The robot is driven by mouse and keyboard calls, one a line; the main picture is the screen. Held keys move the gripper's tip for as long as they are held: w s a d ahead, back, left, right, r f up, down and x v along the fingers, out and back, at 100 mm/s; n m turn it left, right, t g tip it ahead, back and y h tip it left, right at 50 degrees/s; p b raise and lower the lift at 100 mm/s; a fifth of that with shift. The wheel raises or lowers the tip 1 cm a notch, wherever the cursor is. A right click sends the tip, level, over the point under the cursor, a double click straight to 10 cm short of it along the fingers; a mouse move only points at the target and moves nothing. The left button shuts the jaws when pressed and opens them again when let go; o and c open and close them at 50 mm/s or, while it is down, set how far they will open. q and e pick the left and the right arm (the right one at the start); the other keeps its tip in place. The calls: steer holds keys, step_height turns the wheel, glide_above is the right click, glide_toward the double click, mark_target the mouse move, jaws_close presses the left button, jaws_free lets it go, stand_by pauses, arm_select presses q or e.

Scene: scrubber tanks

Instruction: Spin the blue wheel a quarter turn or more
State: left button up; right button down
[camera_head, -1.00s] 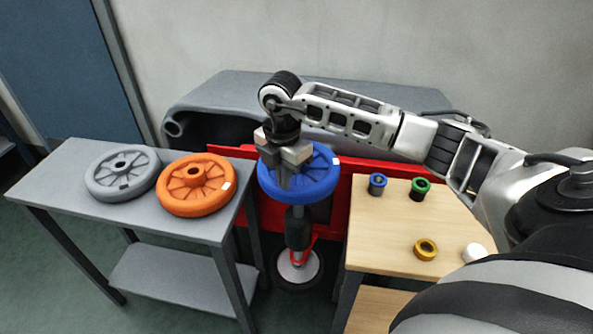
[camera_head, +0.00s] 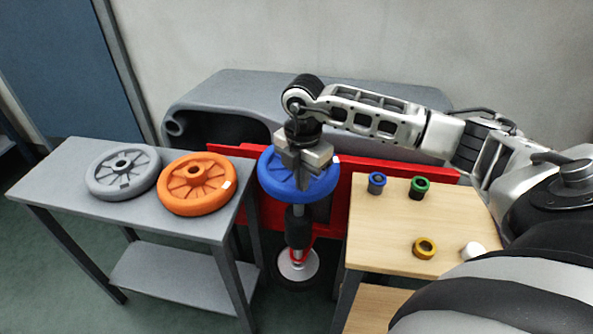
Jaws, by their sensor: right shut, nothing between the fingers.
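The blue wheel (camera_head: 272,180) lies flat on top of an upright dark and silver stand (camera_head: 297,238) between the two tables. A small white mark (camera_head: 336,159) shows at its right rim. My right gripper (camera_head: 301,188) points down over the right part of the wheel, with its fingers shut and nothing between them. The fingertips appear at or among the wheel's spokes; whether they touch cannot be told. The gripper hides part of the wheel's hub and right side. My left gripper is not in view.
A grey table (camera_head: 62,187) at left holds a grey wheel (camera_head: 106,186) and an orange wheel (camera_head: 185,203). A wooden table (camera_head: 385,222) at right holds blue (camera_head: 377,182), green (camera_head: 419,187), yellow (camera_head: 425,247) and white (camera_head: 473,252) small parts. A red panel (camera_head: 339,205) and grey machine body stand behind.

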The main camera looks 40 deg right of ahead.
mark_target(323, 183)
steer(key=shift+s+d, duration=0.15)
steer(key=shift+d, duration=0.05)
steer(key=shift+s+d+f, duration=0.1)
steer(key=shift+s+d, duration=0.15)
steer(key=shift+d, duration=0.3)
steer(key=shift+s+d, duration=0.25)
steer(key=shift+d, duration=0.25)
steer(key=shift+s+d, duration=0.15)
steer(key=shift+d, duration=0.9)
